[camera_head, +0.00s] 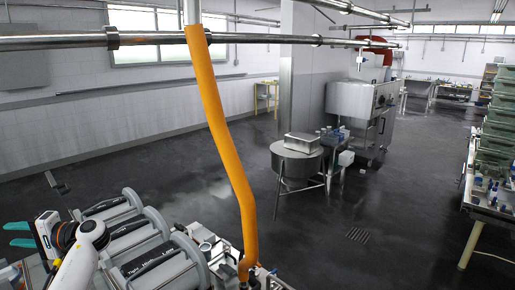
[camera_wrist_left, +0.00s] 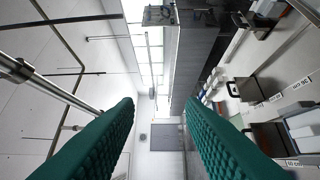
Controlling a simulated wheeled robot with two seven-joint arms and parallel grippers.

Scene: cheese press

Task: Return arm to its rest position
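My left gripper (camera_head: 20,234) is at the lower left of the head view, with its teal fingers pointing left. My white arm (camera_head: 80,262) comes up from the bottom edge behind it. The wrist view shows the two ribbed teal fingers of my left gripper (camera_wrist_left: 160,105) spread apart with nothing between them. The grey press (camera_head: 172,248), with rounded units and dark handles, stands just right of the gripper, which looks apart from it. My right gripper is not in view.
An orange hose (camera_head: 222,130) hangs from a metal pipe (camera_head: 265,39) down to the press's right side. A round steel vat (camera_head: 296,165) stands on open dark floor. A steel machine (camera_head: 358,103) stands behind it. A table with green crates (camera_head: 496,140) is at the right.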

